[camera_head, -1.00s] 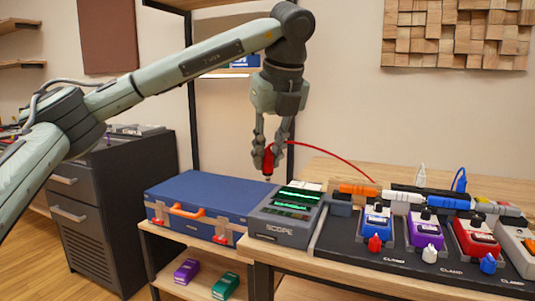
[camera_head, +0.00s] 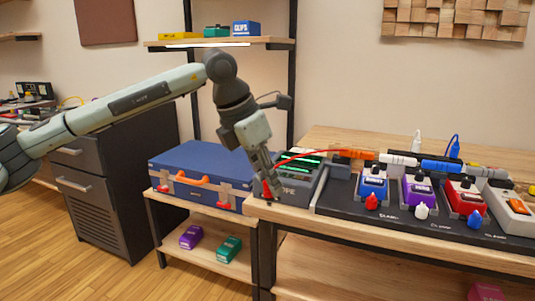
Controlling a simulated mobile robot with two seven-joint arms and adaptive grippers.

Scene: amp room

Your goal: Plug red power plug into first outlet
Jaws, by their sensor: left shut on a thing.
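My left gripper (camera_head: 266,188) points down at the front left corner of the grey scope box (camera_head: 301,190), partly covering its front and lettering. It is shut on the red power plug (camera_head: 267,197), of which only a small part shows low between the fingers. The red cable (camera_head: 312,153) runs from behind the gripper to the right, toward the orange connector (camera_head: 352,154). A white plug (camera_head: 417,141) and a blue plug (camera_head: 454,148) stand upright behind the pedals. The outlets themselves cannot be made out. My right gripper is not in view.
Blue, purple and red pedals (camera_head: 372,187) stand on a black board (camera_head: 345,203) right of the scope. A blue case (camera_head: 205,168) lies on a lower shelf unit to the left. A wall shelf (camera_head: 215,43) hangs behind. The table's front strip is clear.

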